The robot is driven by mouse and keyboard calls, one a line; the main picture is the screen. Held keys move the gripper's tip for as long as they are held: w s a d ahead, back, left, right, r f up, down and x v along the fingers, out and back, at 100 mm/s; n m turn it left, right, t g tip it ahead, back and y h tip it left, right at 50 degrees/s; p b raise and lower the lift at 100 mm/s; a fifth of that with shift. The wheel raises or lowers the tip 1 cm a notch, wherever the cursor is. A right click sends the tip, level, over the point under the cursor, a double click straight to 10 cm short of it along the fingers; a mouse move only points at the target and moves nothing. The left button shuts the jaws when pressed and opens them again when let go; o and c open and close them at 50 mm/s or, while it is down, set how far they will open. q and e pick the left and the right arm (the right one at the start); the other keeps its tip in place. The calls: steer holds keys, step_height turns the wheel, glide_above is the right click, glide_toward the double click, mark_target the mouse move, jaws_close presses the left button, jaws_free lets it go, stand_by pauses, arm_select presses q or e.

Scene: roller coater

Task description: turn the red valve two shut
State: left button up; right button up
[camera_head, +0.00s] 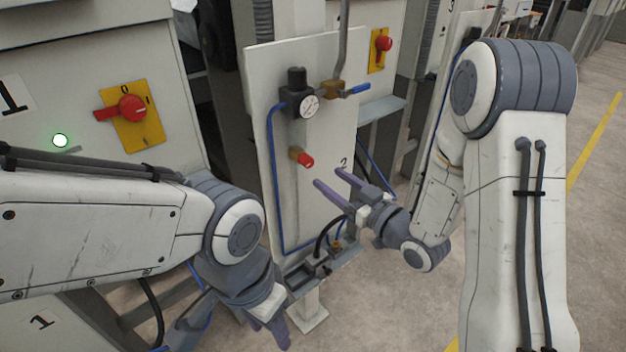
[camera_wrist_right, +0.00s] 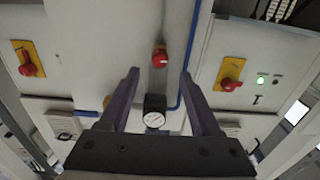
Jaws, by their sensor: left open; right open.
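The red valve (camera_head: 303,158) is a small red knob on a brass fitting, on the white panel marked 2, below a round gauge (camera_head: 309,106). My right gripper (camera_head: 329,178) is open and empty, its purple fingers pointing at the panel a little below and right of the knob. In the right wrist view the red knob (camera_wrist_right: 159,58) shows between and just beyond the two fingertips (camera_wrist_right: 159,72), apart from both. The gauge (camera_wrist_right: 153,118) also shows there between the fingers. My left gripper (camera_head: 278,325) is low at the bottom of the head view, partly cut off, open and touching nothing visible.
A brass valve with a blue lever (camera_head: 355,90) sits above the knob. A blue hose (camera_head: 273,180) runs down the panel's left side. Red switches on yellow plates are at left (camera_head: 132,108) and back right (camera_head: 383,44).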

mark_target(311, 164)
steer(key=b+x, duration=0.1)
steer(key=x, duration=0.5)
steer(key=shift+w+a+r, duration=0.15)
arm_select(q)
step_height(311, 164, down, 2)
arm_select(e)
steer(key=shift+w+a, duration=0.2)
steer(key=shift+w, duration=0.15)
jaws_close()
